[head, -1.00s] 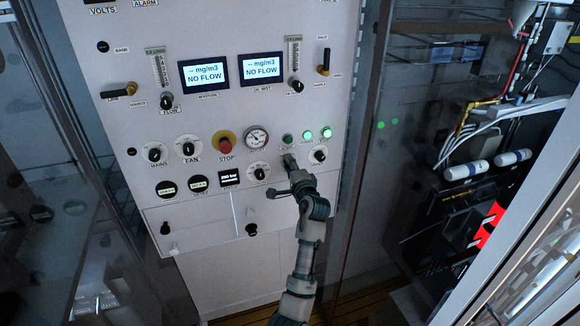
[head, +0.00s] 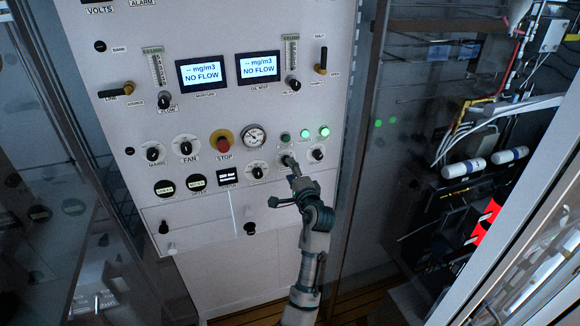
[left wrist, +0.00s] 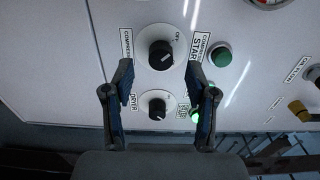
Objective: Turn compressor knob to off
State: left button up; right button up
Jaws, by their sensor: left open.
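The compressor knob (left wrist: 160,55) is a black round knob on a white disc, with an OFF label at its upper right in the left wrist view. In the head view the knob (head: 288,160) is largely covered by my gripper. My left gripper (head: 292,170) is at the panel's lower right, right in front of the knob. In the left wrist view its two fingers (left wrist: 161,70) are open, one on each side of the knob in the picture, with clear gaps. Whether the tips reach the knob's depth I cannot tell. My right gripper is out of view.
The dryer knob (left wrist: 157,105) sits close beside the compressor knob, between the fingers in the picture. A dark green button (left wrist: 220,57) is near one fingertip. The red stop button (head: 223,145), gauge (head: 254,137) and lit green lamps (head: 324,131) share the white panel (head: 190,245).

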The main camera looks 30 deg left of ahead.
pick_arm(q)
jog(key=v, duration=0.8)
jog(key=shift+s+d, duration=0.2)
jog(key=shift+d, duration=0.2)
jog(key=shift+w+a, duration=0.1)
jog(key=shift+a, duration=0.15)
